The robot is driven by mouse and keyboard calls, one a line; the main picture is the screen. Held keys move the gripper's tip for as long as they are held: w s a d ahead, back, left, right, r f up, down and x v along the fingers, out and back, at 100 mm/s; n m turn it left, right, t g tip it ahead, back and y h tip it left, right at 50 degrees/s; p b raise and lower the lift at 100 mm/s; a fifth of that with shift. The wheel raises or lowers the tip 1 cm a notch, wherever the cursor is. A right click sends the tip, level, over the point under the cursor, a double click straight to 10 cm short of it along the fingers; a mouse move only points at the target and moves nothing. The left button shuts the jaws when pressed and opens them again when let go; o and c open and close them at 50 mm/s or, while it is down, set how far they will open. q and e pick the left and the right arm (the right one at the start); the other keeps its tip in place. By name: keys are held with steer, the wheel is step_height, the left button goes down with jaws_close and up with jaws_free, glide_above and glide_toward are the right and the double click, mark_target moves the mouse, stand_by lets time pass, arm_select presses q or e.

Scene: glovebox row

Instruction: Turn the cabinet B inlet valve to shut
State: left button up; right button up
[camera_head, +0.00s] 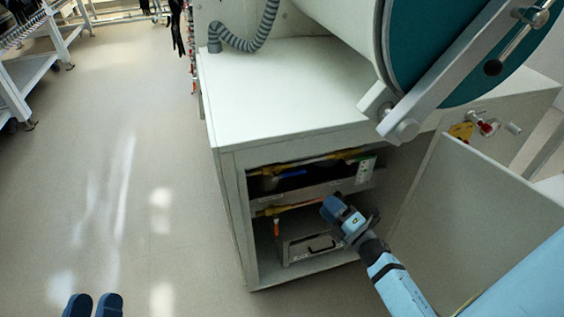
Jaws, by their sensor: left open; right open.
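A small valve-like fitting with a red part (487,127) and a yellow part (461,130) shows at the right side of the cabinet (285,90), behind the top of an open door. I cannot read a label or tell its handle position. My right gripper (342,215) is open in front of the cabinet's lower opening, to the left of and below that fitting, and apart from it. My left gripper (94,306) shows only as two blue fingertips, spread apart over the floor at the bottom left edge.
An open grey door panel (485,215) stands right of the opening. Shelves hold a grey case (308,247) and other items. A large round teal port cover (440,45) with a metal bar overhangs the cabinet. A ribbed hose (245,43) stands behind.

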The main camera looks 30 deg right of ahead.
mark_target(296, 173)
arm_select(q)
step_height(296, 173, down, 3)
steer(key=shift+w+d+r+g+b, duration=0.15)
steer(key=shift+g+b, duration=0.55)
steer(key=shift+b, duration=0.35)
arm_select(e)
steer(key=x, duration=1.4)
arm_select(q)
steer(key=shift+f, duration=0.2)
arm_select(e)
jaws_close()
